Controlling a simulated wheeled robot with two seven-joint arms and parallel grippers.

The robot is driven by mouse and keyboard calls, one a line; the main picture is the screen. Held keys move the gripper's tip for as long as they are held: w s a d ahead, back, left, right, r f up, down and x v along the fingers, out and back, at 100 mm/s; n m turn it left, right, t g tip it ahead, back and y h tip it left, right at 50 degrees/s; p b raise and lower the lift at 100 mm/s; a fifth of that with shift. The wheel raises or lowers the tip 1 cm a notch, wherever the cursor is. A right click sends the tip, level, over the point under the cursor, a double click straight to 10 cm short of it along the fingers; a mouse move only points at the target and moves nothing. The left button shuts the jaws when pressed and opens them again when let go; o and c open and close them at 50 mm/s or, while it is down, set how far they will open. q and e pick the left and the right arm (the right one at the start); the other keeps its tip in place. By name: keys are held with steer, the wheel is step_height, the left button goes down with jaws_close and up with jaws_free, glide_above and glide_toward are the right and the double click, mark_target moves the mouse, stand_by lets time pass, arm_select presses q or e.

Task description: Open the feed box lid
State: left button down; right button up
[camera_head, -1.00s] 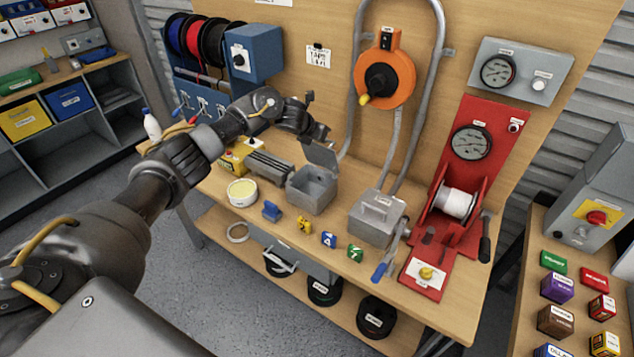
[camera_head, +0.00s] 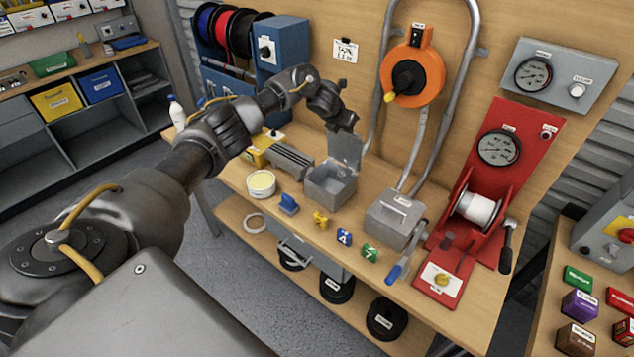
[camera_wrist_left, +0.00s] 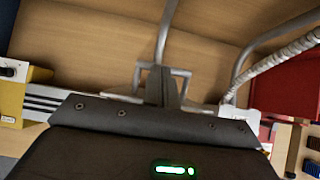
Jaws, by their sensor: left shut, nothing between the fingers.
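The grey feed box (camera_head: 329,187) stands on the workbench, open at the top, with its inside showing. Its lid (camera_head: 345,150) stands up, nearly upright, along the box's back edge. My left gripper (camera_head: 345,126) is just above the lid's top edge, shut and empty; whether it touches the lid I cannot tell. In the left wrist view the gripper's fingers (camera_wrist_left: 165,86) show small, beyond the dark wrist housing, and the box is not clearly seen there. My right gripper is not in view.
A grey box with a handle (camera_head: 395,217) and a red winch stand (camera_head: 470,215) are to the right. Conduit pipes (camera_head: 377,110) rise behind the lid.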

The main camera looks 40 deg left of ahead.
arm_select(q)
steer(key=s+r+p, duration=0.3)
steer(key=r+p, duration=0.5)
steer(key=r, duration=0.1)
steer(key=shift+a+r, duration=0.15)
steer(key=shift+r, duration=0.15)
